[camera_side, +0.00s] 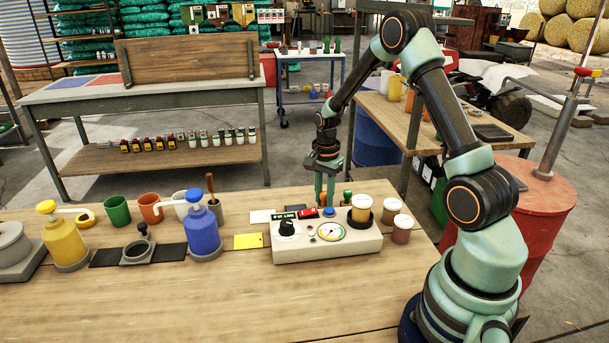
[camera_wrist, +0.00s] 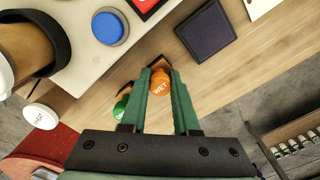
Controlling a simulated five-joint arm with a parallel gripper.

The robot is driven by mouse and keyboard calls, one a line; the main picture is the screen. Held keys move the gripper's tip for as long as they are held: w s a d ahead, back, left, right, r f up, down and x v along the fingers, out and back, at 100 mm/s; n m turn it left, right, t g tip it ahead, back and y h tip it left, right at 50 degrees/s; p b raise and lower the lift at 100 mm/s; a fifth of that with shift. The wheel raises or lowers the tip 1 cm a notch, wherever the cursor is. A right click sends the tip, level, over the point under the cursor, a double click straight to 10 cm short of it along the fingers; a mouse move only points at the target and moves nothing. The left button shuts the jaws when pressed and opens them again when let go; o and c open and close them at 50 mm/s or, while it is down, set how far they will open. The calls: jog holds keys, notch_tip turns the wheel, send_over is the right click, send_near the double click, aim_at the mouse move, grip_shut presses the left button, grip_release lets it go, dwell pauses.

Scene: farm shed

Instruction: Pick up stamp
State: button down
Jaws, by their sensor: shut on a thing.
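An orange-topped stamp marked "WET" (camera_wrist: 160,83) sits between my gripper's fingers (camera_wrist: 160,72) in the wrist view, and they are shut on it. A green-topped stamp (camera_wrist: 121,106) stands just beside it, outside the fingers. The green top also shows in the side view (camera_side: 347,194), right of my gripper (camera_side: 325,200), which points down behind the white box. The orange stamp is mostly hidden there, and I cannot tell whether it is off the table. A dark square pad (camera_wrist: 205,29) lies on the table near the box.
The white box (camera_side: 290,250) with a dial and knob stands in front of my gripper. An amber jar (camera_side: 362,208) is on its right, with two jars beside it. Blue (camera_side: 203,232) and yellow (camera_side: 64,240) bottles stand left. The front of the table is clear.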

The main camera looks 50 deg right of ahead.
notch_tip(320, 180, up, 20)
dwell(0.4)
jog(key=shift+f, duration=0.1)
jog(key=c, duration=1.4)
grip_release()
jog(key=shift+c, duration=0.2)
grip_shut()
send_over(324, 193)
jog(key=w+a, duration=0.5)
notch_tip(324, 193, down, 11)
jog(key=shift+w+a+f, duration=0.1)
jog(key=shift+w+f, duration=0.05)
jog(key=shift+f, duration=3.2)
jog(key=shift+f, duration=0.6)
